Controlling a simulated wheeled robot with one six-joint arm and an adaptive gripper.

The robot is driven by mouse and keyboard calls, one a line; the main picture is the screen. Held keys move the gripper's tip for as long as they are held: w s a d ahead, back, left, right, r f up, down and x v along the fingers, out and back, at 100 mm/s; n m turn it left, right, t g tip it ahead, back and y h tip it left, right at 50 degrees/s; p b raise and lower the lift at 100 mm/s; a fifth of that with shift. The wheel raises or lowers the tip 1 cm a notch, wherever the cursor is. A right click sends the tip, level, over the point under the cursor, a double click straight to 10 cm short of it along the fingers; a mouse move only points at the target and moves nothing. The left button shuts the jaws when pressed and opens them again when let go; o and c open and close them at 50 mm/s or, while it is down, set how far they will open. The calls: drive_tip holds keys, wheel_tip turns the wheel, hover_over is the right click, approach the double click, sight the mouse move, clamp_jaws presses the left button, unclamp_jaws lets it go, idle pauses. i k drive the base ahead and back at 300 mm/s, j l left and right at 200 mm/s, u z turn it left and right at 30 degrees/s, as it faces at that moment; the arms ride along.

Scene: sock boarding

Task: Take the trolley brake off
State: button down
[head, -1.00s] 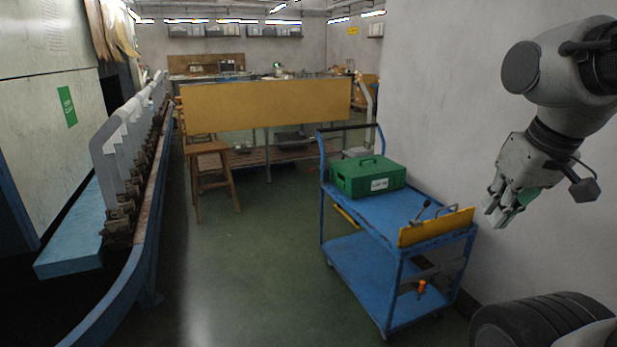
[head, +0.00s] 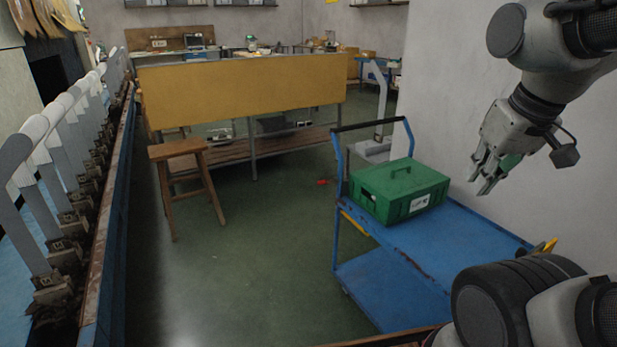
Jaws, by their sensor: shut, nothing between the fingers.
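The blue trolley (head: 460,235) stands right of centre, with a top deck, a lower shelf and a dark-gripped push handle at its far end. A green lidded box (head: 400,190) with a white label sits on the top deck. A yellow bar (head: 354,222) shows under the deck edge near the handle; I cannot tell whether it is the brake. Only a tip of the yellow plate (head: 549,246) shows at the near end; my own body hides the rest. My gripper (head: 482,186) is shut and empty, raised in front of the wall, right of the green box.
A row of grey sock boards (head: 72,125) on a long machine runs along the left. A wooden stool (head: 185,160) stands before a workbench with a yellow front panel (head: 240,92). A small red thing (head: 322,182) lies on the floor. The green floor (head: 260,260) left of the trolley is clear.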

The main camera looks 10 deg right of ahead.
sight(334, 180)
drive_tip(key=i+j, duration=0.2)
drive_tip(key=i, duration=0.2)
drive_tip(key=i+j, duration=0.15)
drive_tip(key=i, duration=0.3)
drive_tip(key=i+j, duration=0.2)
drive_tip(key=i, duration=0.2)
drive_tip(key=i+j+z, duration=0.1)
drive_tip(key=i, duration=0.3)
drive_tip(key=j, duration=0.1)
